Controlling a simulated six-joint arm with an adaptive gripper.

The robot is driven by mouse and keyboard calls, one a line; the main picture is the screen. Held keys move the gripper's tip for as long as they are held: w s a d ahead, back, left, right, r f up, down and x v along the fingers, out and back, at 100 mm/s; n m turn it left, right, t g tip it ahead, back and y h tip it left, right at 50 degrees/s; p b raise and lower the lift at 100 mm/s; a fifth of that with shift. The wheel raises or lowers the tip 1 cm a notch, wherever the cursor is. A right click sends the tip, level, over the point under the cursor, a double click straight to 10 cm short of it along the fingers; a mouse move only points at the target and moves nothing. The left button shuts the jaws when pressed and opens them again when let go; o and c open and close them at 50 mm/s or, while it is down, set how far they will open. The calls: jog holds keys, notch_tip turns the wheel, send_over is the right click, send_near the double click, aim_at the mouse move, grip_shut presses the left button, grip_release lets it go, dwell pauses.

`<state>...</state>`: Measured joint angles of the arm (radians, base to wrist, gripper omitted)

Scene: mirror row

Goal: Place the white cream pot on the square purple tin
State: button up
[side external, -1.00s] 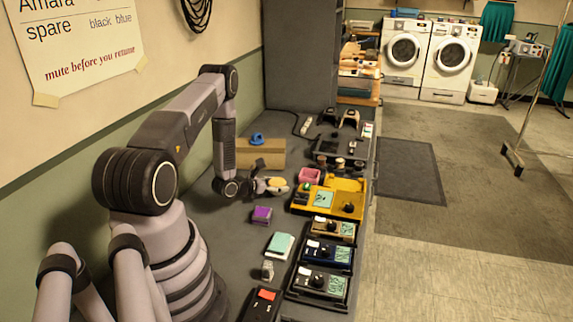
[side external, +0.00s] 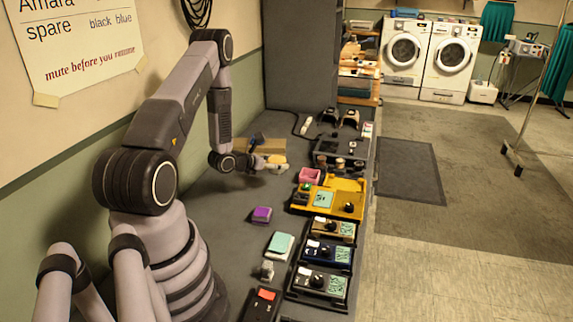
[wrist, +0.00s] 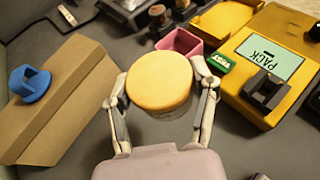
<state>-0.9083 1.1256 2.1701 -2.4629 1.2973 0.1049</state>
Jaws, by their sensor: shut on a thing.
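My gripper (side external: 274,166) is shut on a round pot, with one finger on each side of it in the wrist view (wrist: 162,105). The cream pot (wrist: 160,83) shows a flat yellow-orange top and a paler side below; in the side view it is a small pale yellow disc (side external: 277,159). It is held above the grey bench. The square purple tin (side external: 262,214) sits on the bench, nearer the camera than my gripper and apart from it. Its top is bare.
A cardboard box (side external: 268,145) with a blue item (wrist: 30,82) on it stands behind my gripper. A pink open box (side external: 310,176) and a yellow pedal unit (side external: 330,197) are to the right. A mint-topped block (side external: 280,245) lies in front of the tin. Bench around the tin is clear.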

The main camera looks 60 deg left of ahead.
jog(key=w+d+r+m+h, duration=0.2)
jog(key=w+d+r, duration=0.2)
jog(key=d+r, duration=0.3)
jog(key=w+d+r+m+h, duration=0.1)
jog(key=w+d+r+h, duration=0.1)
jog(key=w+d+r, duration=0.35)
jog(key=s+d+r+m+h, duration=0.3)
jog(key=d+r, duration=0.8)
jog(key=d, duration=0.5)
jog(key=s+a+f+n+y, duration=0.3)
jog(key=s+a+f, duration=0.25)
jog(key=a, duration=0.35)
jog(key=s+a+f+n+y, duration=0.2)
jog(key=s+a+f+y, duration=0.15)
jog(key=a+f, duration=0.4)
jog(key=s+a+f+n+y, duration=0.3)
jog(key=s+a+f, duration=0.2)
jog(key=a, duration=0.5)
send_over(275, 179)
jog(key=shift+g, duration=0.4)
jog(key=f, duration=0.9)
jog(key=shift+s+d+f, duration=0.25)
jog(key=shift+s+d, duration=0.05)
jog(key=shift+w+a+f, duration=0.15)
jog(key=shift+f, duration=0.1)
jog(key=shift+w+a+f, duration=0.1)
jog(key=shift+w+f, duration=0.05)
jog(key=shift+f, duration=1.55)
